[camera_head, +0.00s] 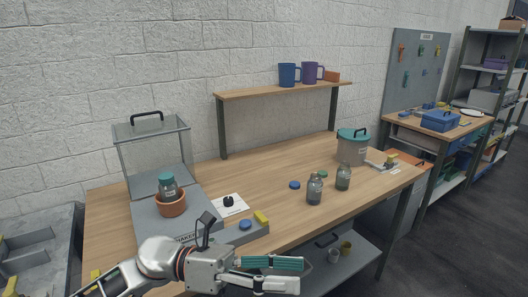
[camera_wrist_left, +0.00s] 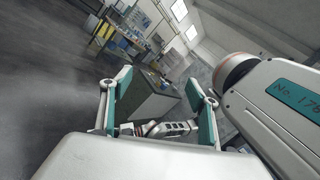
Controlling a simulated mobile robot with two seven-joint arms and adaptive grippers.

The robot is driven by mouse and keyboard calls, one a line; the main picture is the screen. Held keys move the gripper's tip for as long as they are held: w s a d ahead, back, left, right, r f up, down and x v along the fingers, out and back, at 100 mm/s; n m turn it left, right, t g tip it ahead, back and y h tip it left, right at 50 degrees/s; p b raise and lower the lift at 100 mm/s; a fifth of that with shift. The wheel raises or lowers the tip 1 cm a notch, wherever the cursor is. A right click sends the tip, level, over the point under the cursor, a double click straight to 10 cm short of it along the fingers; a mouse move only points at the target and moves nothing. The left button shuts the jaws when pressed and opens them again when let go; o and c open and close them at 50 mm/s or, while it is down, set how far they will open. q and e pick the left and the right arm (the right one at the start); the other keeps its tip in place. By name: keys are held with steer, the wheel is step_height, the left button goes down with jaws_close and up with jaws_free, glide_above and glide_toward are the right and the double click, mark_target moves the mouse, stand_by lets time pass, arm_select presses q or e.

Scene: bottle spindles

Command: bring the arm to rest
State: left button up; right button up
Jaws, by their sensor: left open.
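My left gripper (camera_head: 286,274) is low in the head view, in front of the wooden bench's near edge. Its two teal-padded fingers point right, apart, with nothing between them. In the left wrist view the same open gripper (camera_wrist_left: 157,82) shows an empty gap, with a room and distant furniture behind it. My left arm enters from the lower left and hides part of the bench's front edge. My right gripper is not in view.
The wooden bench (camera_head: 255,170) holds a terracotta pot with a jar (camera_head: 168,187), a clear case (camera_head: 152,150), two jars (camera_head: 315,188) (camera_head: 343,177) and a lidded grey pot (camera_head: 351,150).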

arm_select(q)
steer(key=w+a+f+n+t+y, duration=0.3)
steer(key=w+a+f+n+t, duration=0.25)
steer(key=n+t, duration=0.65)
steer(key=w+a+f+n+t+y, duration=0.2)
steer(key=w+a+f+n+t, duration=0.35)
steer(key=n, duration=1.05)
steer(key=s+a+f+n+y, duration=0.3)
steer(key=a+f+n+y, duration=0.25)
steer(key=f, duration=0.45)
steer(key=s+a+f+n+y, duration=0.4)
steer(key=f+n, duration=0.3)
steer(key=f, duration=0.2)
steer(key=s+a+f+n+g+y, duration=0.2)
steer(key=s+a+f+n, duration=0.3)
steer(key=s+f, duration=0.6)
steer(key=shift+a+f+g, duration=0.15)
steer(key=shift+f+g, duration=0.45)
steer(key=shift+g, duration=0.25)
steer(key=shift+w+y, duration=0.1)
steer(key=shift+y, duration=0.15)
